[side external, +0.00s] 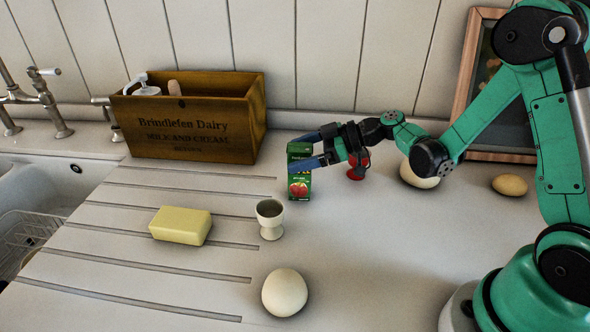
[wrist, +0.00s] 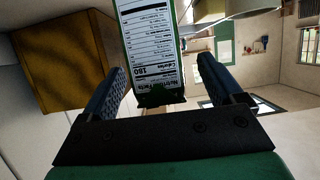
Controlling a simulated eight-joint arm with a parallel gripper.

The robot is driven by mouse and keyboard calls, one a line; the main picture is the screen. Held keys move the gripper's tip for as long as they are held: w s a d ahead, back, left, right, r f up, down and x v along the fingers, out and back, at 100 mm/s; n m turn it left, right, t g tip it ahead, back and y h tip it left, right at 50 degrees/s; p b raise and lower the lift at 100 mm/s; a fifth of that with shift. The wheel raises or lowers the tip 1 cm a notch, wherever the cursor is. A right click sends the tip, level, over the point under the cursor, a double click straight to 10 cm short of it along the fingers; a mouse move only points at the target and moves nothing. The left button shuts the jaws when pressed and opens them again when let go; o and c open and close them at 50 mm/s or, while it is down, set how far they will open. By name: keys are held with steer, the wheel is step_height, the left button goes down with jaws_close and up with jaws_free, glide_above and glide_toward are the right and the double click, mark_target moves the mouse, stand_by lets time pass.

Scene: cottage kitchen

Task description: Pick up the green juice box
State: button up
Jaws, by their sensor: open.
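The green juice box (side external: 299,186) stands upright on the white counter, right of the wooden crate. My gripper (side external: 318,148) is at the upper part of the box, with its blue fingers open. In the side external view one finger crosses in front of the box and hides part of it. In the wrist view the juice box (wrist: 150,45), with a white nutrition label, lies between the two open fingers of my gripper (wrist: 150,85). A gap shows between the box and each finger there.
A wooden dairy crate (side external: 190,125) stands behind left. A yellow block (side external: 181,225), an egg cup (side external: 270,219) and a pale egg (side external: 285,292) are in front. A red object (side external: 355,172), partly hidden, and a brown potato-like item (side external: 509,185) are to the right. A sink (side external: 50,178) is far left.

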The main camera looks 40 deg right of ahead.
steer(key=shift+w+a, duration=0.15)
jaws_close()
steer(key=shift+r, duration=0.1)
stand_by(0.3)
